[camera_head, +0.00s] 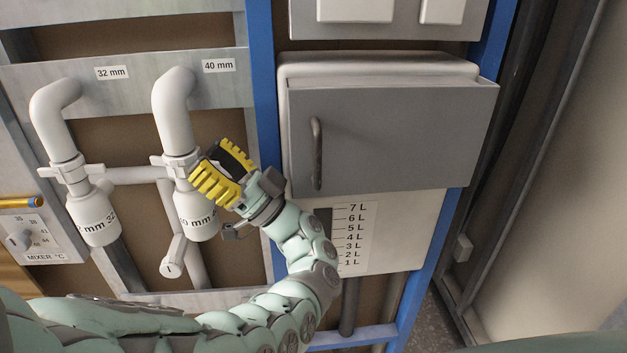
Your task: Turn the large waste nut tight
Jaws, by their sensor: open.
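The large waste nut (176,166) is a white winged nut under the bent white pipe (176,107) labelled 40 mm. Its left wing shows clear; its right side is partly hidden behind my gripper. My gripper (208,170) has yellow ribbed fingers and is open, at the nut's right side. I cannot tell whether the fingers touch the nut or sit in front of it. Below the nut hangs a white trap cup (193,226), its label partly covered by my gripper.
The smaller 32 mm nut (68,172) and its cup (93,222) stand to the left. A white lever marked I (173,262) is below the large cup. A grey cabinet door with a handle (317,154) is at right, beyond a blue post (263,90).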

